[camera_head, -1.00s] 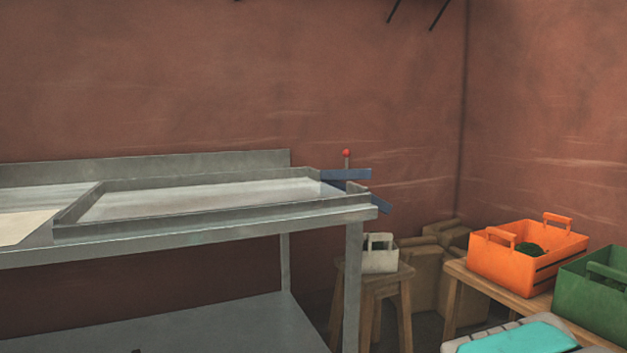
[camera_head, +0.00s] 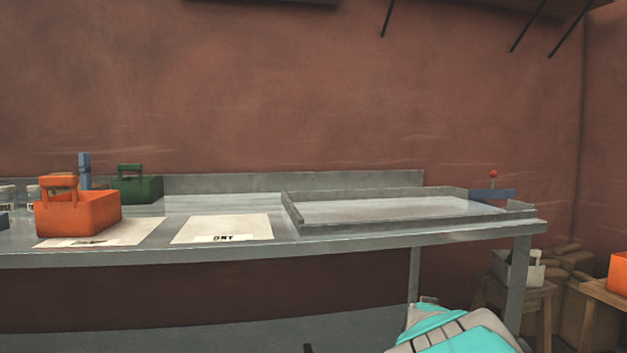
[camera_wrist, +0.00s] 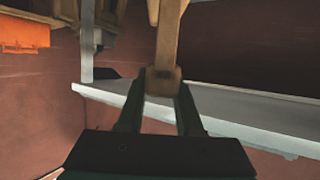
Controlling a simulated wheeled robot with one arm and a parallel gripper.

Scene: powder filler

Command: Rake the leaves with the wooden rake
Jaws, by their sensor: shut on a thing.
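My gripper (camera_wrist: 160,98) is shut on the end of a long wooden piece (camera_wrist: 168,45) in the wrist view. It looks like the handle of the wooden rake; its far end runs out of the top of the picture, so no rake head or teeth can be made out. In the head view my gripper and the rake do not show. I can make out no leaves in either view. A shallow metal tray (camera_head: 390,222) with a raised rim sits on the right end of the metal table (camera_head: 230,255).
An orange crate (camera_head: 85,214) stands on a pale mat at the left, with a green crate (camera_head: 140,188) behind it. A labelled pale mat (camera_head: 222,228) lies bare beside the tray. At the right, a small grey box (camera_head: 515,268) sits on a stool.

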